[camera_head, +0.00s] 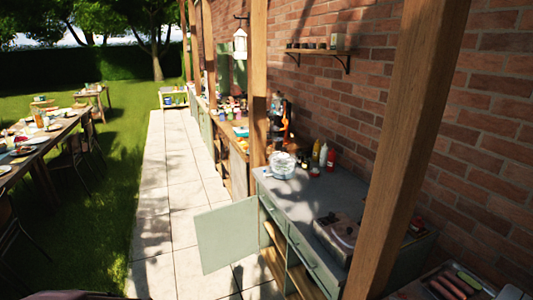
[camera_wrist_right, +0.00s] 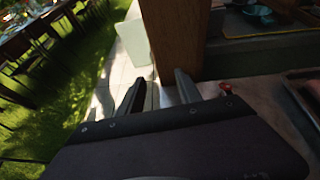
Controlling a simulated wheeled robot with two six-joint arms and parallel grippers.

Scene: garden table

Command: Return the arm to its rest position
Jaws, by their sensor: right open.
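My right gripper (camera_wrist_right: 160,78) shows in the right wrist view with its two dark fingers apart and nothing between them. A wooden post (camera_wrist_right: 172,38) stands just beyond the fingertips; I cannot tell whether they touch it. Neither gripper shows in the head view. My left gripper is in no view.
A grey counter (camera_head: 303,200) with an open green cabinet door (camera_head: 227,235) runs along the brick wall (camera_head: 345,110). A thick wooden post (camera_head: 405,150) rises at the right. A paved path (camera_head: 165,190) is clear. A laid table (camera_head: 50,135) stands on the grass.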

